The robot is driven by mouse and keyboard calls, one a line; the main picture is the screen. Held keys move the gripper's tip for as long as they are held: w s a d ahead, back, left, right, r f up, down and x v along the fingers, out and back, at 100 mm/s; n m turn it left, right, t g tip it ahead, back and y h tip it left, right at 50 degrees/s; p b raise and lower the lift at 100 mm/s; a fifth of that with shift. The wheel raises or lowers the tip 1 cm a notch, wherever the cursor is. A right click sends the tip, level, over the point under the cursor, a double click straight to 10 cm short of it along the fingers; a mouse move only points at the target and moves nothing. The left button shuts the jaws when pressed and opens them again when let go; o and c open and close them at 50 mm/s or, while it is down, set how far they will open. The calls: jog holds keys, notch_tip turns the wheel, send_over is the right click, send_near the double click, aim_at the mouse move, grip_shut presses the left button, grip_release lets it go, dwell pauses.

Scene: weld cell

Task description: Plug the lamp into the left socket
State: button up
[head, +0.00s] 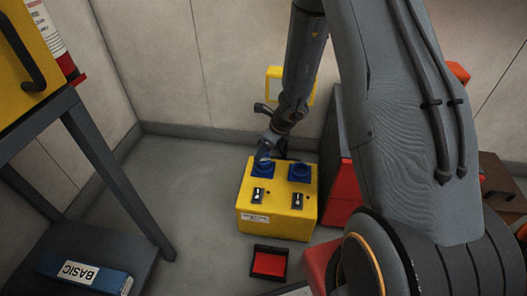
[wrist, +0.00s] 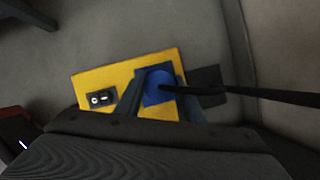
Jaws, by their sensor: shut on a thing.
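In the wrist view, my gripper (wrist: 160,92) is shut on a blue plug (wrist: 158,79), with a black cable (wrist: 250,94) running off to the right. The plug is over the blue socket (wrist: 152,98); I cannot tell whether it is seated. A yellow frame (head: 274,73), perhaps the lamp, is partly behind my arm.
A red and black tray (head: 269,263) lies on the floor before the box. A red cabinet (head: 340,178) stands close on its right. A dark table frame (head: 118,180) is at left, with a blue binder (head: 85,275) below. Floor left of the box is clear.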

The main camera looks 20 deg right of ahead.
jog(key=shift+f+b, duration=0.6)
jog(key=shift+b, duration=0.05)
jog(key=o, duration=0.9)
jog(key=shift+r, duration=0.15)
jog(key=p+v, duration=0.9)
jog(key=v, duration=0.1)
jog(key=shift+s+d+r+p, duration=0.1)
jog(key=shift+r+p, duration=0.2)
jog(key=shift+r, duration=0.1)
